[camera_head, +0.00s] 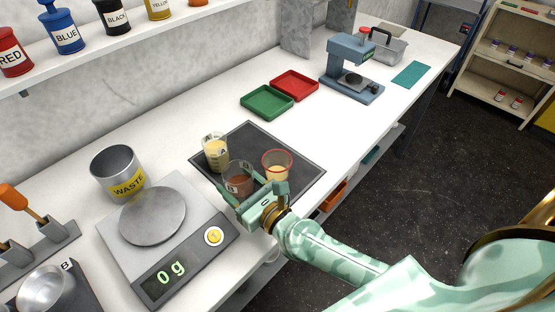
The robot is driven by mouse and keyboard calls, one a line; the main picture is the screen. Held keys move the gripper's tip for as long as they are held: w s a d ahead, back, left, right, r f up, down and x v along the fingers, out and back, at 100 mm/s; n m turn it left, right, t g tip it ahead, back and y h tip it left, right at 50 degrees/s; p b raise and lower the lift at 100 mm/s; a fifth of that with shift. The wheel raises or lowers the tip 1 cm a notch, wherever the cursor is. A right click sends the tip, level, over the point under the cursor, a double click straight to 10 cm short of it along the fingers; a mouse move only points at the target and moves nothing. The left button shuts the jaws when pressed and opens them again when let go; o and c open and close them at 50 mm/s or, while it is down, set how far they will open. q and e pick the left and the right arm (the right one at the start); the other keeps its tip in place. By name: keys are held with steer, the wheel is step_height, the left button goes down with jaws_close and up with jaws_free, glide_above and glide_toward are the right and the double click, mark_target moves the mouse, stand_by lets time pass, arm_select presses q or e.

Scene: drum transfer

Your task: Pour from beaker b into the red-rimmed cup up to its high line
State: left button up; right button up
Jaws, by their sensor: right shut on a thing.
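The red-rimmed cup (277,168) stands on the dark mat and holds some pale yellow liquid. A clear beaker with brown liquid (238,176) is between the fingers of my right gripper (241,188), which is shut on it. Its label is hidden, so I cannot read whether it is beaker b. The beaker looks upright, just left of the cup, at or just above the mat. Another beaker (215,150), with pale yellow liquid and a mark like an A, stands behind it. The cup's lines are too small to tell apart. My left gripper is out of view.
The dark mat (303,178) lies on the white bench. A scale (190,268) reading 0 g and a waste pot (117,170) are at left. Green (266,101) and red (294,84) trays and a blue device (350,65) stand behind. Bare bench lies right of the mat.

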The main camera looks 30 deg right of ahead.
steer(key=shift+w+a+f, duration=0.25)
steer(key=shift+a+f, duration=0.05)
steer(key=shift+f, duration=0.05)
steer(key=shift+w+a+f+y, duration=0.1)
steer(key=shift+w+f+y, duration=0.2)
steer(key=shift+f, duration=0.05)
steer(key=shift+a, duration=0.1)
